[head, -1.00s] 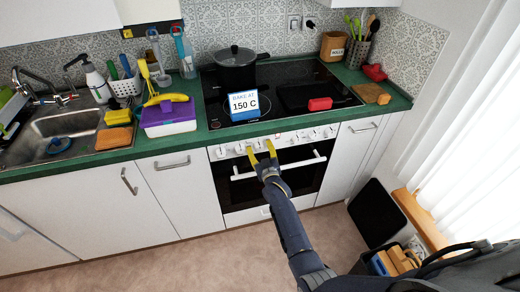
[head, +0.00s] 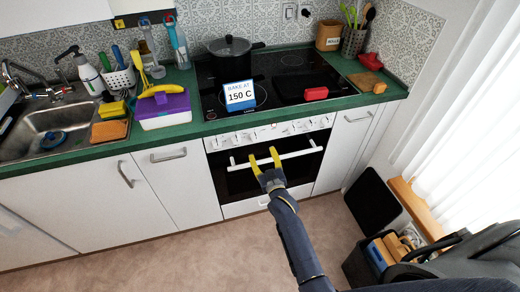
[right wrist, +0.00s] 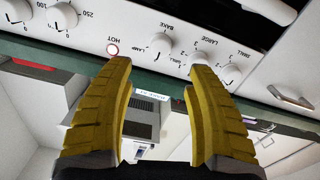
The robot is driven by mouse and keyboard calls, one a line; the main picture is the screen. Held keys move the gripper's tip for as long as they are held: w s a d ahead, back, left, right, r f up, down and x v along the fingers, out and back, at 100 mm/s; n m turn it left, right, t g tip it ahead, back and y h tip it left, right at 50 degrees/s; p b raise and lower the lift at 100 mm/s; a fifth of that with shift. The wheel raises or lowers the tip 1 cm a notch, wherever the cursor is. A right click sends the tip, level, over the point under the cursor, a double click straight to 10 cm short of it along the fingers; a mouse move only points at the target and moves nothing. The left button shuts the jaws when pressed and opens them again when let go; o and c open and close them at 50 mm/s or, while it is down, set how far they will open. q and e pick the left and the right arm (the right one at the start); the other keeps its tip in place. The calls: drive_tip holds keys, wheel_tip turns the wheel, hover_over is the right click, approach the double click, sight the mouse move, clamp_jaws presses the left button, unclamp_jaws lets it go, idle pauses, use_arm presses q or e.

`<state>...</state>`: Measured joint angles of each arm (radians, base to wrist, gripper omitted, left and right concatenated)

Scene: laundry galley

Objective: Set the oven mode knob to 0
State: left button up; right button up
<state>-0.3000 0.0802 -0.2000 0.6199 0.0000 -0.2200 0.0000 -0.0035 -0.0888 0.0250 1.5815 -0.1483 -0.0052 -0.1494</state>
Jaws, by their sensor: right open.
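The oven's white control panel (head: 270,132) carries a row of white knobs above the oven door. In the right wrist view the panel is tilted. A white knob (right wrist: 158,43) there has the words LAMP and BAKE beside it, and a lit lamp marked HOT (right wrist: 113,49) sits to its left. I cannot read the knob's exact setting. My right gripper (head: 263,157) is open and empty, its yellow fingers in front of the oven handle (head: 300,152), below the knob row. Its fingers (right wrist: 160,75) also show in the wrist view, apart from the knobs. My left gripper is out of view.
A sign reading BAKE AT 150 C (head: 240,95) stands at the hob's front left. A dark pot (head: 230,60) and a red block (head: 316,93) are on the hob. A purple-lidded box (head: 163,108) stands left of it. The floor before the oven is open.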

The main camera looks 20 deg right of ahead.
drive_tip(key=shift+s, duration=1.1)
drive_tip(key=s+a+f+g, duration=0.1)
drive_tip(key=s+f+g, duration=0.35)
drive_tip(key=f, duration=0.75)
drive_tip(key=s+a+f+g+y, duration=0.1)
drive_tip(key=s+f+g, duration=0.1)
drive_tip(key=s+f, duration=0.8)
drive_tip(key=s+a+f+g, duration=0.1)
drive_tip(key=s+f+g, duration=0.3)
drive_tip(key=f, duration=1)
drive_tip(key=s+d+f+g, duration=0.2)
drive_tip(key=s+f, duration=0.3)
drive_tip(key=s, duration=0.8)
drive_tip(key=s+d+f+n+g, duration=0.1)
drive_tip(key=s+f, duration=0.5)
drive_tip(key=s, duration=0.7)
drive_tip(key=s+d+f+g, duration=0.3)
drive_tip(key=s+d+f, duration=0.1)
drive_tip(key=s, duration=0.9)
drive_tip(key=shift+d+f+n+h, duration=0.25)
drive_tip(key=shift+f+n+h, duration=0.05)
drive_tip(key=shift+f, duration=0.35)
drive_tip(key=shift+s, duration=0.1)
